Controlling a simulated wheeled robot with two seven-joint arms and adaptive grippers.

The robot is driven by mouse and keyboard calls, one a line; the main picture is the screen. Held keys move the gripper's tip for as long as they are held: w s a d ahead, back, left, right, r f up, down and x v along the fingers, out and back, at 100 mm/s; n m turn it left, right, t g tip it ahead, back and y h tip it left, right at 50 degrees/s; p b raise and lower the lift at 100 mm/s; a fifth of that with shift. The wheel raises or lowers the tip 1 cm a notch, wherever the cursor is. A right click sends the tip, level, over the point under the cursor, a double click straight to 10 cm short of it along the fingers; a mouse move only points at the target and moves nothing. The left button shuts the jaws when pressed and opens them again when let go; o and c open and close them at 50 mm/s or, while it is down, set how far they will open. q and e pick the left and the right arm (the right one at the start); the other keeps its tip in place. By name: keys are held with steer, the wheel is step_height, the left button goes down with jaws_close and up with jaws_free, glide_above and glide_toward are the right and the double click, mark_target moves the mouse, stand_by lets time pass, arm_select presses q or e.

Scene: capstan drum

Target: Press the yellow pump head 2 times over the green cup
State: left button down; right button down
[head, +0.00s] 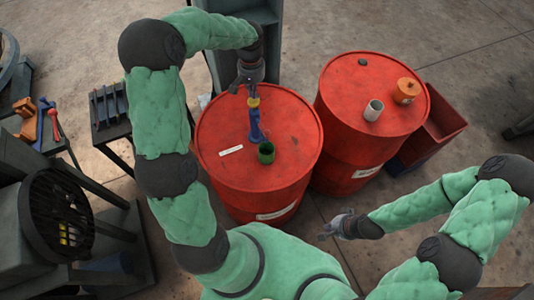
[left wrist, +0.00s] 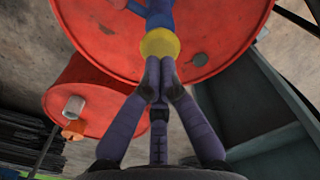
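The yellow pump head (head: 254,102) tops a blue bottle (head: 256,126) standing on the left red drum (head: 225,120). The green cup (head: 266,152) stands on the drum on the near side of the bottle. My left gripper (head: 250,90) is right above the pump head, fingers pointing down. In the left wrist view, the fingertips (left wrist: 157,82) are together with nothing between them, at the edge of the yellow pump head (left wrist: 160,43); I cannot tell whether they touch it. My right gripper (head: 332,229) is away from the drums, low at the right; its finger opening is unclear.
A white label (head: 231,150) lies on the left drum. The right red drum (head: 350,85) carries a pale cup (head: 373,110) and an orange container (head: 406,91). A dark tool stand (head: 110,112) is at left.

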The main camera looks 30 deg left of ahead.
mark_target(253, 101)
arm_select(q)
steer(key=shift+f, duration=0.3)
steer(key=shift+s+f+b, duration=0.1)
steer(key=shift+f+b, duration=1.65)
steer(key=shift+f, duration=0.55)
steer(key=shift+r, duration=0.15)
steer(key=shift+r+p, duration=1.5)
steer(key=shift+r, duration=0.9)
steer(key=shift+f, duration=0.3)
